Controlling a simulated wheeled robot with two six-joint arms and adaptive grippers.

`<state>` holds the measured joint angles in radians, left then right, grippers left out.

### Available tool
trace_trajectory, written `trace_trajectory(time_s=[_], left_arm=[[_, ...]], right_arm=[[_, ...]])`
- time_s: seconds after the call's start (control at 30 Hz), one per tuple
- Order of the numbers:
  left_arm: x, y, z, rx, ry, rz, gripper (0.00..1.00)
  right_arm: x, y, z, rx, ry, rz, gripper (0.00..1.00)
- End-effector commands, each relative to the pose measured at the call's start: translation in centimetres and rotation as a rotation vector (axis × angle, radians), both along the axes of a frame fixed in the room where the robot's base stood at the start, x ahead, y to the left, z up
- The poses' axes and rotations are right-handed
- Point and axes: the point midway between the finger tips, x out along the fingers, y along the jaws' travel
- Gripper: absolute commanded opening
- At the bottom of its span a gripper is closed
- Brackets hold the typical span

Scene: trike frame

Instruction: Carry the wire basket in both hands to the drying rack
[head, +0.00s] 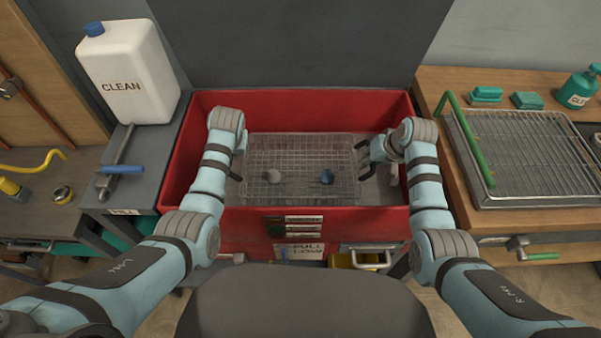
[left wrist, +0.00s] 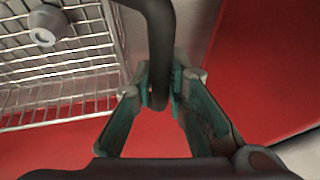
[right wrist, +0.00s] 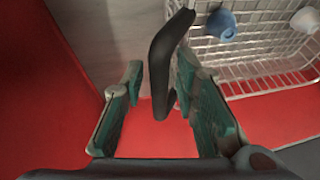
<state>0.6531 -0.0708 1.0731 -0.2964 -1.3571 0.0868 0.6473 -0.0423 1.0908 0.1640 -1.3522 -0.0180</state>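The wire basket (head: 300,155) sits inside the red tub (head: 385,104), level. It holds a whitish-grey cup-like part (head: 273,177) and a blue part (head: 327,177). Each end has a dark handle. My left gripper (left wrist: 160,92) is closed around the left handle (left wrist: 158,40), pads against it. My right gripper (right wrist: 158,85) has its fingers spread around the right handle (right wrist: 163,65), with a gap on the left side. In the head view the left gripper is mostly hidden by its wrist. The drying rack (head: 525,150), a wire grid over a metal tray with green bars, stands on the right bench.
A white CLEAN jug (head: 130,72) and a blue-handled tool (head: 121,169) are on the left counter. Green blocks (head: 486,95) and a green bottle (head: 577,90) stand behind the rack. The tub's red walls surround the basket. The rack's grid looks empty.

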Motion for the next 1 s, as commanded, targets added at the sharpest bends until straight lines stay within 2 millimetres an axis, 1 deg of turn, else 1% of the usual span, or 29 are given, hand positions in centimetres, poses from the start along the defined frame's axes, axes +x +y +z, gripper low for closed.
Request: trace_trajectory(time_s=[0.03, 0.1, 0.13, 0.67, 0.77, 1.0], left_arm=[[0.0, 0.0, 0.0, 0.000, 0.000, 0.000, 0.01], [0.0, 0.0, 0.0, 0.000, 0.000, 0.000, 0.00], [0.0, 0.0, 0.0, 0.000, 0.000, 0.000, 0.00], [0.1, 0.0, 0.2, 0.000, -0.002, 0.000, 0.00], [0.1, 0.0, 1.0, 0.000, -0.002, 0.000, 0.00], [0.1, 0.0, 4.4, 0.000, -0.002, 0.000, 0.00]], right_arm=[[0.0, 0.0, 0.0, 0.000, 0.000, 0.000, 0.14], [0.0, 0.0, 0.0, 0.000, 0.000, 0.000, 0.03], [0.0, 0.0, 0.0, 0.000, 0.000, 0.000, 0.00], [0.1, 0.0, 0.2, 0.000, -0.002, 0.000, 0.00], [0.1, 0.0, 1.0, 0.000, -0.002, 0.000, 0.00], [0.1, 0.0, 4.4, 0.001, -0.003, -0.001, 0.00]])
